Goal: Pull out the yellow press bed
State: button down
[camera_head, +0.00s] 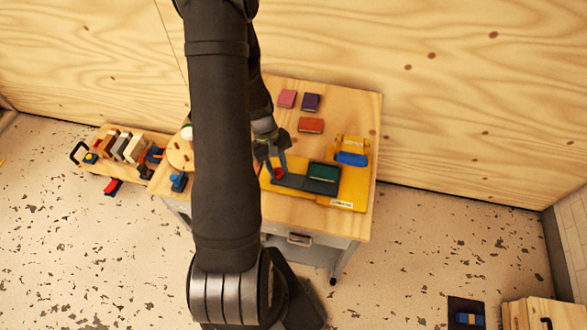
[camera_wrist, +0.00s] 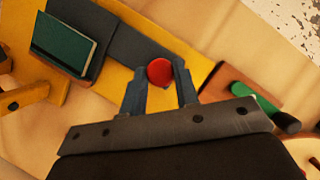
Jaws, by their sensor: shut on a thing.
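The yellow press has a flat yellow base (camera_head: 349,191) on the table and a yellow upright with a blue part (camera_head: 350,158) at its right. A dark grey bed (camera_head: 290,181) lies along the base; it also shows in the wrist view (camera_wrist: 135,48). A dark green book (camera_head: 323,173) lies on the bed. A red knob (camera_wrist: 159,71) stands at the bed's end. My gripper (camera_head: 272,168) is shut on the red knob, with one blue-grey finger on each side in the wrist view (camera_wrist: 159,78).
Pink (camera_head: 287,98), purple (camera_head: 311,102) and orange (camera_head: 310,125) books lie behind the press on the wooden table (camera_head: 355,110). A blue tool (camera_head: 179,182) sits at the table's left. A low bench (camera_head: 108,150) with several items stands farther left. My arm hides part of the table.

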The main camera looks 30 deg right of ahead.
jog(key=w+a, duration=0.3)
jog(key=c, duration=1.1)
grip_release()
jog(key=v, duration=1.7)
jog(key=shift+r, duration=0.25)
